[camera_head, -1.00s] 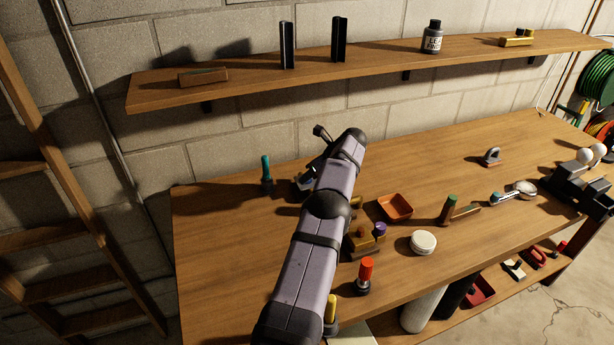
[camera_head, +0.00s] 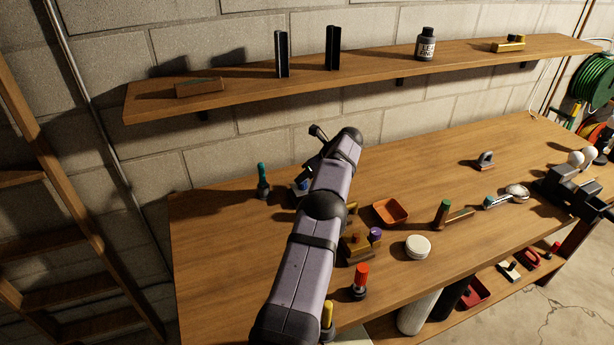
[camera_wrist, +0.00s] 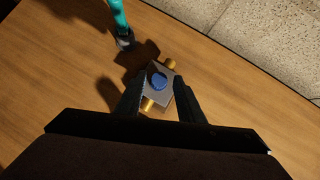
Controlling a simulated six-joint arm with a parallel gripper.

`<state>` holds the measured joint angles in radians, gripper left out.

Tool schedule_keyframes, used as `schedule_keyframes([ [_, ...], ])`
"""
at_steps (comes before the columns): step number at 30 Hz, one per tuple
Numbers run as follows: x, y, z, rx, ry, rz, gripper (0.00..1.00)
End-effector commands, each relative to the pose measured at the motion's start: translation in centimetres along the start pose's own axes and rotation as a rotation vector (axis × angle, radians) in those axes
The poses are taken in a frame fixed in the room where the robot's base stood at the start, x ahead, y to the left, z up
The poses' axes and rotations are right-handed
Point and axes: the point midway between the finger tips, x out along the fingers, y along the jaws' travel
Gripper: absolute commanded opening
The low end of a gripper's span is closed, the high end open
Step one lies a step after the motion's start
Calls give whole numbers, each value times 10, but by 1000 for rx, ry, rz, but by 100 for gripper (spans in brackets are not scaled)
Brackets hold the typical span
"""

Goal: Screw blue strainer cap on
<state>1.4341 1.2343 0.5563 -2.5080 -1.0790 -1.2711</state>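In the wrist view, a round blue cap (camera_wrist: 159,81) shows over the top of a grey block (camera_wrist: 154,97) with brass fittings at two opposite ends. I cannot tell how far the cap is seated. My gripper (camera_wrist: 158,93) is open, its two dark fingers spread on either side of the block's near part, with the cap just beyond the fingertips and nothing gripped. I cannot tell the height of the fingers above the block. In the head view a bit of blue (camera_head: 302,185) shows beside my arm, which hides most of the block and the gripper.
A teal-handled tool (camera_head: 262,180) stands upright close to the block's left. An orange tray (camera_head: 391,212), brass piece with purple knob (camera_head: 360,243), white round lid (camera_head: 418,247), red-topped piece (camera_head: 361,280) and yellow-topped piece (camera_head: 327,318) stand right of my arm. The wall is behind.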

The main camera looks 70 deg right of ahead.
Motion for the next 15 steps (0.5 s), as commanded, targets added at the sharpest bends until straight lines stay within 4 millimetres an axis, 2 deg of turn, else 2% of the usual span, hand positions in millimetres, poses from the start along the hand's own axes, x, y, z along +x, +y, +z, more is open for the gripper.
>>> schedule_keyframes([
  [8,3,0,-3,1,0,1,35],
  [15,16,0,-12,1,0,1,35],
])
